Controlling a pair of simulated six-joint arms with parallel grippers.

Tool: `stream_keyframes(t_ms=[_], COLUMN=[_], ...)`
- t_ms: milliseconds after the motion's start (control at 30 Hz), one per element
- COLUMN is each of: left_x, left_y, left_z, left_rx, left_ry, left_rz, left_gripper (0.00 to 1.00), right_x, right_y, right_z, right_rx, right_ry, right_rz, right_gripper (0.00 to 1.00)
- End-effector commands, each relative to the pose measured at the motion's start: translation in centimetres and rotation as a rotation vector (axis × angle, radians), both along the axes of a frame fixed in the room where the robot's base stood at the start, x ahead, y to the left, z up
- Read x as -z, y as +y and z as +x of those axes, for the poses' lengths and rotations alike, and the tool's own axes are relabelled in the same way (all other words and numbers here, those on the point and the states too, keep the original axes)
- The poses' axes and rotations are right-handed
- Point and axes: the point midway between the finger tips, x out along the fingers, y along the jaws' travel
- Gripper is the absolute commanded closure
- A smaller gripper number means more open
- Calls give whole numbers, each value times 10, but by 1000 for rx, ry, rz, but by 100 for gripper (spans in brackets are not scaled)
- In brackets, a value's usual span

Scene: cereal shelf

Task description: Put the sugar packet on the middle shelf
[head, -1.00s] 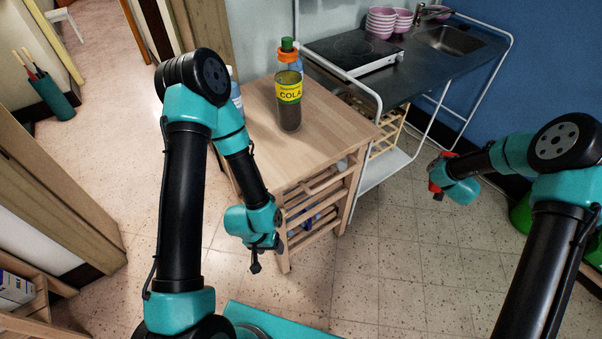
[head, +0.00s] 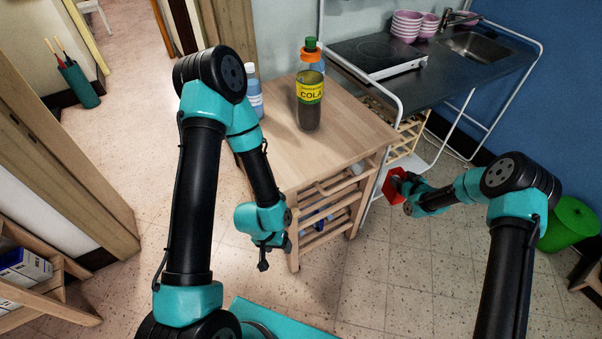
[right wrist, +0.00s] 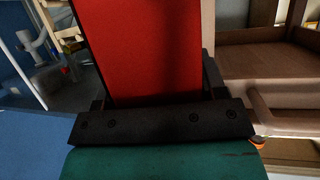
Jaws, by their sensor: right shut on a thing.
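A red packet (head: 393,186), which I take to be the sugar packet, is in my right gripper (head: 402,189), beside the right side of the wooden trolley. In the right wrist view the packet's plain red face (right wrist: 147,50) stands between the fingers of my right gripper (right wrist: 155,95), which is shut on it. No label shows. A wooden shelf unit (head: 50,290) is partly in view at the lower left, with boxes on its boards; which board is the middle one I cannot tell. My left gripper (head: 263,257) hangs in front of the trolley, holding nothing visible; its jaw opening is unclear.
A green bin (head: 570,224) stands at right. Floor between shelf unit and trolley is clear.

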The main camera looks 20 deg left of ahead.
Motion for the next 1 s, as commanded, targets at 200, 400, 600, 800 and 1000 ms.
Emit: stream_keyframes(t_ms=[200,400,600,800,1000], left_x=[0,0,0,0,0], left_y=[0,0,0,0,0], left_z=[0,0,0,0,0], left_rx=[0,0,0,0,0], left_ry=[0,0,0,0,0], left_rz=[0,0,0,0,0], left_gripper=[38,38,38,38,38], right_x=[22,37,50,58,60], right_y=[32,54,72,84,93], right_z=[-11,-21,-31,-38,-40], right_rx=[-122,-206,-276,-323,-361], right_ry=[-1,-2,-2,-3,-4], right_rz=[1,1,1,1,1], right_gripper=[89,89,89,89,89])
